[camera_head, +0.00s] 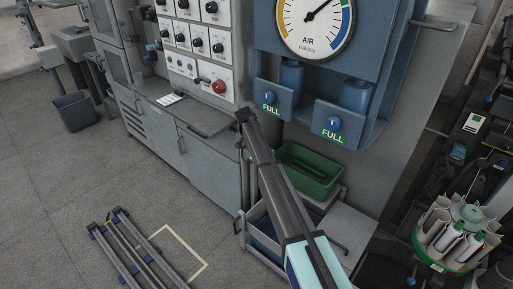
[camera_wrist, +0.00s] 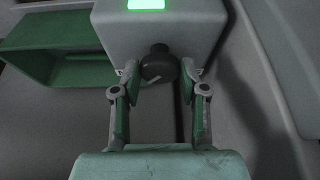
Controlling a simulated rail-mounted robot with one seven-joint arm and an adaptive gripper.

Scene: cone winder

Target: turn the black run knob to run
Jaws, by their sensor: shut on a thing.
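The black knob (camera_wrist: 158,62) sits on the front of a grey box (camera_wrist: 118,32) at the top centre of the wrist view. My gripper (camera_wrist: 160,74) is shut on this knob, one finger on its left side and one on its right. A bright green lit panel (camera_wrist: 146,4) shows on the box above the knob. I cannot read the knob's pointer or any marking beside it. In the head view my arm reaches up through the middle, and I cannot make out the held knob there.
A green tray (camera_head: 308,172) stands just right of my arm, and a green open bin (camera_wrist: 62,65) shows left of the box. A cabinet panel with several black knobs and a red button (camera_head: 219,86) is at upper left. A bobbin carousel (camera_head: 437,249) stands at right.

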